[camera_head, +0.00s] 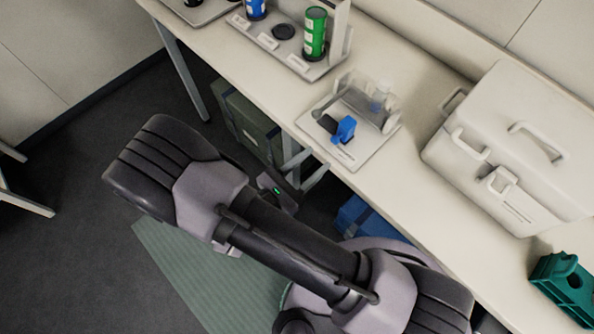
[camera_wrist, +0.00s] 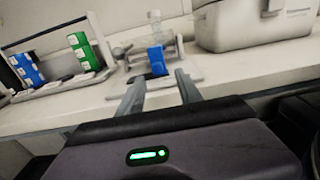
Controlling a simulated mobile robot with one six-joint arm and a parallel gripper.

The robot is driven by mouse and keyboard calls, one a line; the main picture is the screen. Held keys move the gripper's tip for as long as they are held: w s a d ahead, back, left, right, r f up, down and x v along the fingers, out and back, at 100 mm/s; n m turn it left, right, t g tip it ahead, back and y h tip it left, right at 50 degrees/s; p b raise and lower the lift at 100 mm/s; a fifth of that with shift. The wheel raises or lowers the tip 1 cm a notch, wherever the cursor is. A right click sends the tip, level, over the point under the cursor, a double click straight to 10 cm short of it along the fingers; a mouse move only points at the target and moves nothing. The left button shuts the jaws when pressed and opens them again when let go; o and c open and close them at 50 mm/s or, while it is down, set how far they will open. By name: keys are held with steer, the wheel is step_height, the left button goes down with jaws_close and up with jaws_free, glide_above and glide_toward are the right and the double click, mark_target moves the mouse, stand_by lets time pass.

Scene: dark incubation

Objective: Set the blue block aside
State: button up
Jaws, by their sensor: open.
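The blue block (camera_head: 344,129) stands on a white tray (camera_head: 362,157) near the front edge of the bench, in front of a clear device (camera_head: 368,101) with a grey part at its left. In the wrist view the blue block (camera_wrist: 157,59) shows past my fingertips, a little above the gap between them. My gripper (camera_wrist: 158,82) is open and empty, with its two grey fingers spread and pointing at the bench. In the head view my gripper (camera_head: 299,170) is near the bench's front edge, apart from the block and partly hidden by my arm.
A rack (camera_head: 270,52) at the back left holds a green canister (camera_head: 315,33) and a blue canister (camera_head: 256,8). A large white case (camera_head: 515,150) stands right of the tray. A teal holder (camera_head: 566,285) is at the far right. Bare bench shows between tray and case.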

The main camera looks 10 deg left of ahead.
steer(key=v, duration=0.5)
steer(key=shift+s+a, duration=0.15)
steer(key=shift+s, duration=0.1)
